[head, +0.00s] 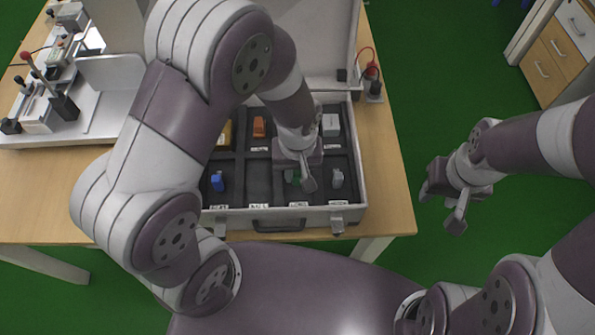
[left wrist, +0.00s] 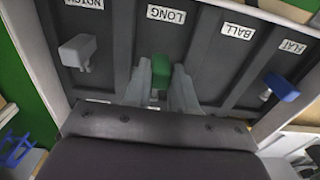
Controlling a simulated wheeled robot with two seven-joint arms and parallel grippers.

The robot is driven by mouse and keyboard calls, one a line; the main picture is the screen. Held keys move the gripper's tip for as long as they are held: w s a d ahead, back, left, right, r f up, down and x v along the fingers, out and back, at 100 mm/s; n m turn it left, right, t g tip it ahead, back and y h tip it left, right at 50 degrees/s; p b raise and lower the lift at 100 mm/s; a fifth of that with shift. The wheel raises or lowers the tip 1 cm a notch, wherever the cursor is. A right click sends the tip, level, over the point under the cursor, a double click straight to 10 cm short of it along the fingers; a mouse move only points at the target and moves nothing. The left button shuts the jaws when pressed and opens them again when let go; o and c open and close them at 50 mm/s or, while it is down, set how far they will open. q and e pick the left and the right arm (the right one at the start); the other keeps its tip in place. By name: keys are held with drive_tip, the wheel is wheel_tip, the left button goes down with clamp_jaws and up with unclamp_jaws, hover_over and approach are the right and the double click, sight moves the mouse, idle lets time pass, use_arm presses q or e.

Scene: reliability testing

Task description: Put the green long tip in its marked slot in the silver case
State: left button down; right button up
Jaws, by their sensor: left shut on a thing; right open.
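The open silver case (head: 352,190) lies on the wooden table, with a dark insert split into labelled slots. My left gripper (head: 300,180) reaches down into the front row of the case and is shut on the green long tip (head: 292,176). In the left wrist view the green tip (left wrist: 160,86) sits between the two grey fingers of my left gripper (left wrist: 161,85), in line with the slot marked LONG (left wrist: 166,15). Whether the tip touches the slot floor I cannot tell. My right gripper (head: 448,195) is open and empty, right of the table over the green floor.
A blue tip (left wrist: 282,87) is in the FLAT slot and a grey tip (left wrist: 78,48) in the NOTCH slot. The BALL slot (left wrist: 225,70) looks empty. Orange (head: 259,127) and white (head: 330,125) pieces lie in the back row. A test fixture (head: 45,110) stands at left.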

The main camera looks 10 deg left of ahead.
use_arm(q)
drive_tip(key=shift+w+d+f, duration=0.1)
drive_tip(key=shift+w+f, duration=0.05)
drive_tip(key=shift+f, duration=0.4)
drive_tip(key=shift+f, duration=0.15)
drive_tip(key=c, duration=0.9)
unclamp_jaws()
drive_tip(key=shift+c, duration=0.2)
wheel_tip(320, 180, up, 12)
drive_tip(key=s+a+m+t, duration=0.1)
drive_tip(key=s+a+m, duration=0.2)
drive_tip(key=a, duration=0.6)
drive_tip(key=shift+s+f+p, duration=0.2)
drive_tip(key=shift+f+p, duration=0.1)
drive_tip(key=shift+f, duration=0.05)
